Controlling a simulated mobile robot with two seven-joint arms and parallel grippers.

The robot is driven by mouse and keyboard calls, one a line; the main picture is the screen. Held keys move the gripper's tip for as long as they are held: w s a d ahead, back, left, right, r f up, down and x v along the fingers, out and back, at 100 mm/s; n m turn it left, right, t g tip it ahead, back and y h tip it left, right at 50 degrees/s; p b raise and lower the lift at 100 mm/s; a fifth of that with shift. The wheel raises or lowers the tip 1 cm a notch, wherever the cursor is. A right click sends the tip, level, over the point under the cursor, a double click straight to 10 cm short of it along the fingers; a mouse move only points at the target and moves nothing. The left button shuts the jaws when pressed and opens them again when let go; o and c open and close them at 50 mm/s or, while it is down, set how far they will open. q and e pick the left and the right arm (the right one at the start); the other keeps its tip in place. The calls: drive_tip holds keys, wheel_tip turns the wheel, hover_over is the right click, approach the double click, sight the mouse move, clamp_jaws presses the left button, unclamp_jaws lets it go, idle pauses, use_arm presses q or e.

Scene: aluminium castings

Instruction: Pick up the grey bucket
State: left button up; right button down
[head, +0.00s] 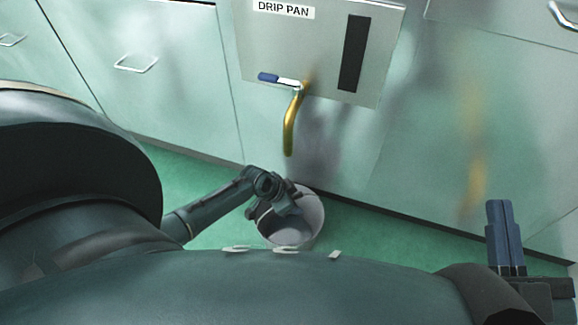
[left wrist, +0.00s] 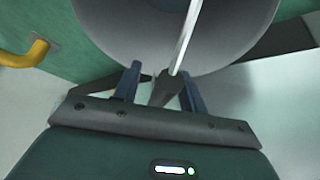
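The grey bucket (head: 312,222) stands on the green floor below the drip pan panel, its upper part partly hidden by my left arm. My left gripper (head: 285,208) is over the bucket in the head view. In the left wrist view, my left gripper (left wrist: 160,85) is open, its two fingers apart. The bucket's thin pale handle (left wrist: 187,35) runs down between them to a dark piece, with the bucket (left wrist: 105,25) beyond. I cannot tell whether a finger touches it. My right gripper (head: 505,230) is at the right, its fingers together and empty.
A yellow spout (head: 290,125) with a blue-handled valve (head: 278,80) hangs above the bucket; it also shows in the left wrist view (left wrist: 25,55). Pale green cabinets (head: 180,75) line the back. Green floor (head: 370,235) is clear right of the bucket.

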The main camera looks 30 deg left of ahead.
use_arm(q)
clamp_jaws()
idle(1.2)
drive_tip(key=shift+w+r, duration=0.15)
drive_tip(key=shift+r, duration=0.05)
